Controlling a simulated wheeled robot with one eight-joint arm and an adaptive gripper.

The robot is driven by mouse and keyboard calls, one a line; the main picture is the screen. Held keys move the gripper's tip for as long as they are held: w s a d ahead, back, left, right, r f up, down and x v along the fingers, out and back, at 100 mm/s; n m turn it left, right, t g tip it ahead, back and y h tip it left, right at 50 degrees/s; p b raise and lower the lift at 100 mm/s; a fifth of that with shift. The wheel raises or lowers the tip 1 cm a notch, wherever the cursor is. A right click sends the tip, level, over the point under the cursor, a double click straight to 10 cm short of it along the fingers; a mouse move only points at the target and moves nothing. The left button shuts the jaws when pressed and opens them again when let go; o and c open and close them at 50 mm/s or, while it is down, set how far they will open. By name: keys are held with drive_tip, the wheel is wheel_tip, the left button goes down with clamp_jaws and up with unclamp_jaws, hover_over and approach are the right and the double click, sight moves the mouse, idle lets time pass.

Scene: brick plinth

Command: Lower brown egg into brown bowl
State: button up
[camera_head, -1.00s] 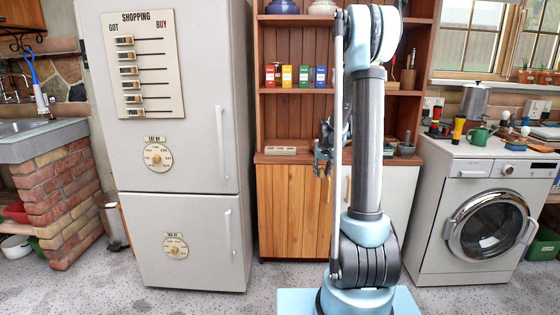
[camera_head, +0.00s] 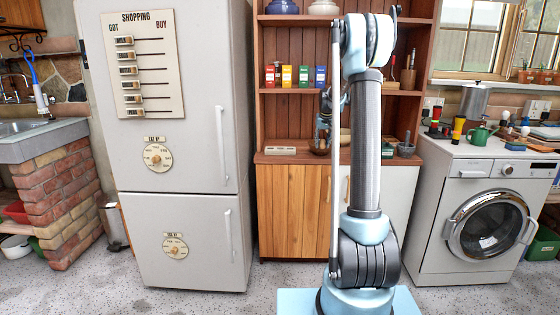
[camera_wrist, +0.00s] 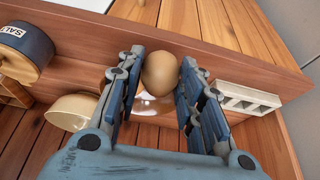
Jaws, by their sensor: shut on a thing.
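My gripper (camera_wrist: 160,85) is shut on the brown egg (camera_wrist: 160,72), which sits between its two blue finger pads near the tips. In the head view my gripper (camera_head: 322,125) is by the dresser counter, partly hidden behind my arm; the egg cannot be made out there. A small brown bowl (camera_head: 318,148) shows on the counter just below it. In the wrist view a pale, shiny, brown-edged thing (camera_wrist: 150,104) shows behind the egg, mostly hidden; I cannot tell for sure that it is this bowl. Egg and bowl look apart.
A tan rounded bowl (camera_wrist: 70,112) and a jar marked SALT (camera_wrist: 24,50) are left in the wrist view. A pale slotted rack (camera_wrist: 243,98) is on the right; it shows on the counter (camera_head: 280,150). Coloured tins (camera_head: 295,76) stand on the shelf above.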

drive_tip(key=w+d+r, duration=0.1)
drive_tip(key=w+r, duration=0.1)
drive_tip(key=w, duration=0.4)
drive_tip(key=w+r, duration=0.2)
drive_tip(key=w, duration=0.5)
drive_tip(key=shift+d+r, duration=0.3)
drive_tip(key=shift+d, duration=0.05)
drive_tip(key=shift+f, duration=0.15)
drive_tip(key=shift+f, duration=2.5)
drive_tip(key=shift+f, duration=0.55)
drive_tip(key=o, duration=0.7)
drive_tip(key=shift+o, duration=0.2)
